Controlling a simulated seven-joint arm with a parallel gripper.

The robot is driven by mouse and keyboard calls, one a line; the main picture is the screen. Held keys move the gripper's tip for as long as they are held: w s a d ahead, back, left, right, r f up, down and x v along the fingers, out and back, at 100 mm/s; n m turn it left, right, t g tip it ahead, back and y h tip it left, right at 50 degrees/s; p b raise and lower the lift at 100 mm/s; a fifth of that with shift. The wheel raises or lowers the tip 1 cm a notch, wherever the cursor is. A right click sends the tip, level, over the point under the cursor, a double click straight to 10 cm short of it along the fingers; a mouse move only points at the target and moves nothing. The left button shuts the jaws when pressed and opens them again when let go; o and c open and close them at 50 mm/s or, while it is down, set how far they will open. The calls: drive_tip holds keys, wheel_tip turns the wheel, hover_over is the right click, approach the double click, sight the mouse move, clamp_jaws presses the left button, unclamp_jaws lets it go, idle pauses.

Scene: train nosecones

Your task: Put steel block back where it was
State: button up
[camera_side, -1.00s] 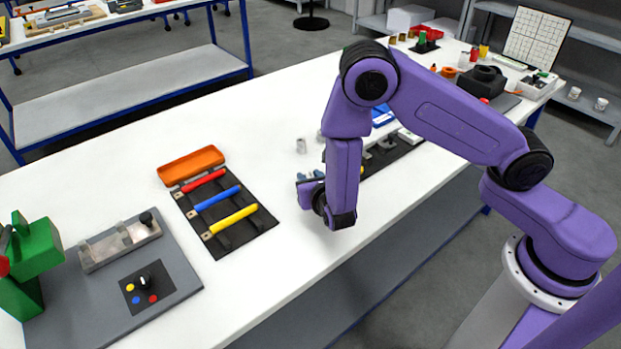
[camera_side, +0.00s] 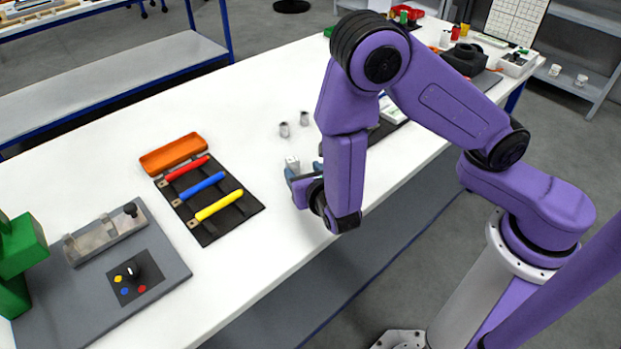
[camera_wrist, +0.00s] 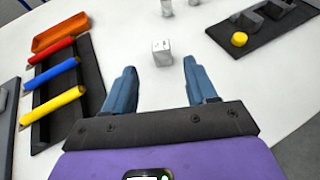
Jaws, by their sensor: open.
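A small, pale metallic block with a dark mark on its face, apparently the steel block (camera_wrist: 162,52), stands on the white table just beyond my fingertips in the wrist view. It also shows in the side view (camera_side: 292,163), close to my fingers and partly hidden by them. My gripper (camera_wrist: 160,68) is open, with its two blue fingers spread to either side of the block's line and nothing between them. In the side view my gripper (camera_side: 302,178) is low over the table, partly hidden by my wrist. Which spot the block came from cannot be told.
Two small grey cylinders (camera_side: 284,130) (camera_side: 304,118) stand behind the block. A dark mat (camera_side: 240,207) with red, blue and yellow handled tools and an orange case (camera_side: 173,153) lies left. Another dark mat (camera_wrist: 263,36) with grey pieces and a yellow disc lies right.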

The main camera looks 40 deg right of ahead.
drive_tip(key=v, duration=0.4)
drive_tip(key=s+d+r+m+g+h, duration=0.1)
drive_tip(key=s+d+r+m+g, duration=0.25)
drive_tip(key=d+m, duration=0.25)
drive_tip(key=s+d+r+m+g+h, duration=0.1)
drive_tip(key=s+d+r+m+g, duration=0.25)
drive_tip(key=s+d+m, duration=0.2)
drive_tip(key=s+r+m+g+y, duration=0.2)
drive_tip(key=s+m+y, duration=0.1)
drive_tip(key=s, duration=0.3)
drive_tip(key=s+r+m+g+y, duration=0.2)
drive_tip(key=s+m+g+y, duration=0.1)
drive_tip(key=s, duration=0.3)
drive_tip(key=shift+s+d+r+m+y, duration=0.3)
drive_tip(key=shift+d+m+y, duration=0.1)
drive_tip(key=shift+m+y, duration=0.35)
drive_tip(key=shift+w, duration=0.1)
